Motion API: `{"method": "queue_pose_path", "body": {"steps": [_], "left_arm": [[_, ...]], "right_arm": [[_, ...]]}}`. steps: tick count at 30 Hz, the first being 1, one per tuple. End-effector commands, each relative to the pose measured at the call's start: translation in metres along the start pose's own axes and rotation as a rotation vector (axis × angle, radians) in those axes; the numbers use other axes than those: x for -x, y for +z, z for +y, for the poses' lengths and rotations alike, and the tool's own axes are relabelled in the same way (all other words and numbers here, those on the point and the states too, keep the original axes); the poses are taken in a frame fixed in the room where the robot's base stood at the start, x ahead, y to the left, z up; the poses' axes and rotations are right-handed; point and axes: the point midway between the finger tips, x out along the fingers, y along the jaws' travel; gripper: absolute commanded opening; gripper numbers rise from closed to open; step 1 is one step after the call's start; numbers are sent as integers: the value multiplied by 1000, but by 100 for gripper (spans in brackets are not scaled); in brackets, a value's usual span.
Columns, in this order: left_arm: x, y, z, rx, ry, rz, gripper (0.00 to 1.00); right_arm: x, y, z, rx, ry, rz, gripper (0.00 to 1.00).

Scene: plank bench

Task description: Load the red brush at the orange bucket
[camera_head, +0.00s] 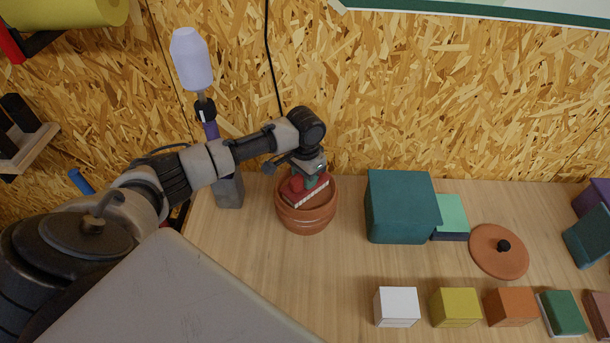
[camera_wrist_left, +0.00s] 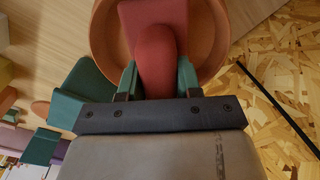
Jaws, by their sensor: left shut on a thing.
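The orange bucket (camera_head: 307,222) stands on the plank bench near the back wall; its round rim also shows in the left wrist view (camera_wrist_left: 214,50). The red brush (camera_head: 297,188) is over the bucket's mouth, with its pale bristle edge along the lower right side. How deep the bristles sit is hard to tell. My left gripper (camera_head: 309,181) is above the bucket and shut on the brush. In the left wrist view its teal fingers (camera_wrist_left: 157,78) are on both sides of the red handle (camera_wrist_left: 156,55). My right gripper is not in view.
A teal box (camera_head: 402,207) stands right of the bucket, with an orange lid (camera_head: 498,251) farther right. White (camera_head: 397,307), yellow (camera_head: 456,307) and orange (camera_head: 511,306) blocks line the front. A grey block (camera_head: 229,190) with a lilac-topped tool stands left. Bench between bucket and blocks is clear.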

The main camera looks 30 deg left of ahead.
Motion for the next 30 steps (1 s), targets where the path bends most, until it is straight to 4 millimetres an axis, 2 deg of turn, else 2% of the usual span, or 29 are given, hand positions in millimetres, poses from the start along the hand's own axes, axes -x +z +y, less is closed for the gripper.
{"method": "queue_pose_path", "body": {"steps": [30], "left_arm": [[-7,0,0,-1,0,2,15]], "right_arm": [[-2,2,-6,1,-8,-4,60]]}}
